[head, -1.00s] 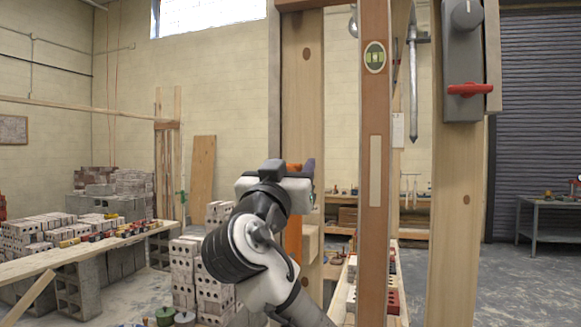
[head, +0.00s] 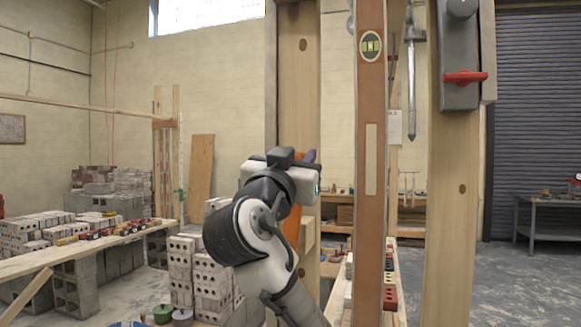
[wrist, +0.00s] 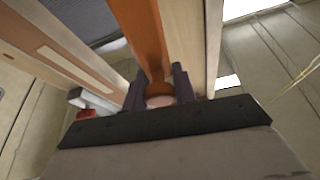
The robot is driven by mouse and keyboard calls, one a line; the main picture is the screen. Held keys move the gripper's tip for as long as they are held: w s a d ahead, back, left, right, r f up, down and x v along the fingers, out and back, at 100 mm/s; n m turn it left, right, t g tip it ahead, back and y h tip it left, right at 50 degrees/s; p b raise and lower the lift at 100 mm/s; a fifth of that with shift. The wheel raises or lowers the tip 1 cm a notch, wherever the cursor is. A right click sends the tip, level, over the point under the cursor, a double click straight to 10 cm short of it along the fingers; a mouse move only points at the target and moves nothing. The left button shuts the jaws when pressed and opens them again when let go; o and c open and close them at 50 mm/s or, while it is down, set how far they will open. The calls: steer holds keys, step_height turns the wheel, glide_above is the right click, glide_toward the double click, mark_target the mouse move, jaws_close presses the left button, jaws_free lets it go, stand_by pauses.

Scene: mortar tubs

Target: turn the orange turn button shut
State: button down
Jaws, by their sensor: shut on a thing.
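The orange turn button (head: 291,229) is a long bar against the pale wooden post (head: 301,90). In the head view it leans slightly off upright, and my gripper hides much of it. In the wrist view the orange bar (wrist: 139,28) runs down between the dark fingers. My gripper (wrist: 158,82) is shut on the bar near its end, one finger on each side. In the head view my gripper (head: 311,157) is seen from behind, and its grip is mostly hidden.
A reddish-brown level (head: 371,215) stands upright just right of my gripper. Further right, a post carries a grey box with a red handle (head: 465,77). Stacked bricks (head: 187,270) stand lower left, and a plank bench (head: 60,258) is at the left.

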steer(key=s+d+f+m+g+h+b, duration=0.1)
steer(key=d+m+b, duration=0.1)
steer(key=m, duration=0.1)
steer(key=d+f+m+g+h+b, duration=0.1)
steer(key=d+f+m+b, duration=0.1)
steer(key=d+m, duration=0.1)
steer(key=s+d+f+m+g+h+b, duration=0.1)
steer(key=d+m+b, duration=0.1)
steer(key=d+m, duration=0.1)
steer(key=shift+s+f+m+h, duration=0.3)
steer(key=shift+m+h, duration=0.1)
steer(key=shift+m, duration=0.1)
steer(key=d+f+m+g+b, duration=0.1)
steer(key=f+m, duration=0.1)
steer(key=m, duration=0.1)
steer(key=s+d+f+m+g+b, duration=0.1)
steer(key=d+f+m, duration=0.1)
steer(key=f, duration=0.1)
steer(key=d+f+m+g+b, duration=0.1)
steer(key=f+m, duration=0.2)
steer(key=shift+s+d+f+m+g, duration=0.25)
steer(key=shift+d+m+g, duration=0.05)
steer(key=shift+d+g, duration=0.1)
steer(key=shift+d+f+m+g+b, duration=0.1)
steer(key=shift+f+m+g+b, duration=0.25)
steer(key=shift+f+m, duration=0.75)
steer(key=shift+f, duration=0.3)
